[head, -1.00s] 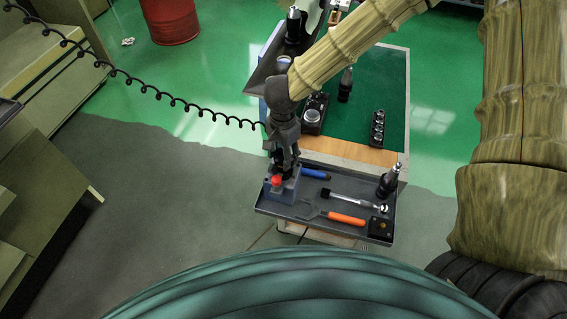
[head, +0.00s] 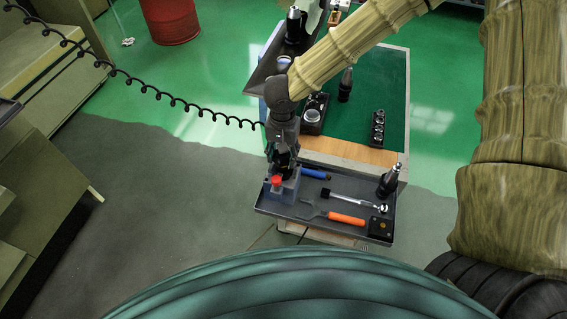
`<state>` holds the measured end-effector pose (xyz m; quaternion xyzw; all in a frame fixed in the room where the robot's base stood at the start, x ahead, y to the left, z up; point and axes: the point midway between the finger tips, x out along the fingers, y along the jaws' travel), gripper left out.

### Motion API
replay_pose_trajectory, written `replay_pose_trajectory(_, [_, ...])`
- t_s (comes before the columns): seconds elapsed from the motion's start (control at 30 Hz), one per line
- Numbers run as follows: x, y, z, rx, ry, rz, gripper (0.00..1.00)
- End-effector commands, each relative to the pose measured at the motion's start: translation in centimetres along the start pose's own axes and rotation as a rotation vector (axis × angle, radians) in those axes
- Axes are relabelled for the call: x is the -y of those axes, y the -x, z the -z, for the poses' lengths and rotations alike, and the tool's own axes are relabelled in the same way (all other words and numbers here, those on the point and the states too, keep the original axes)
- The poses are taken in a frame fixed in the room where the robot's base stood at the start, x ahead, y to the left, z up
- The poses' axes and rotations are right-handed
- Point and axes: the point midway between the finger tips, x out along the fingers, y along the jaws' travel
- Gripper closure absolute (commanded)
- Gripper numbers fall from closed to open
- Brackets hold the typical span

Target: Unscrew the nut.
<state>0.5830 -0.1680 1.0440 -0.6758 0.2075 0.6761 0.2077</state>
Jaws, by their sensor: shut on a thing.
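My gripper (head: 284,170) points down over the left end of the dark tray, at a small grey-blue block (head: 283,198). Its jaws are shut at the top of the block, behind a red cap or knob (head: 277,180). The nut itself is hidden by the fingers and too small to make out. I cannot tell whether it is still touching its thread.
The dark tray (head: 322,228) also holds a blue-handled tool (head: 316,173), a ratchet (head: 352,200), an orange-handled tool (head: 346,218) and a dark upright tool (head: 388,182). Behind it, the green cart top (head: 382,85) carries a socket rack (head: 377,127). A coiled cable (head: 180,102) hangs at left.

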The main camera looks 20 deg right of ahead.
Motion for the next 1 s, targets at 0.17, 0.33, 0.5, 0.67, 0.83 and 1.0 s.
replay_pose_trajectory(0.17, [-0.03,-0.05,-0.06,0.001,0.004,-0.001,0.92])
replay_pose_trajectory(0.33, [-0.02,-0.04,-0.05,0.001,0.003,0.0,0.32])
replay_pose_trajectory(0.5, [-0.01,-0.02,-0.03,0.001,0.002,0.0,0.29])
replay_pose_trajectory(0.67, [-0.01,-0.02,-0.02,0.0,-0.001,0.0,0.29])
replay_pose_trajectory(0.83, [-0.01,0.0,-0.01,0.0,-0.094,0.0,0.29])
replay_pose_trajectory(1.0, [-0.02,0.02,-0.01,0.0,-0.248,0.0,0.29])
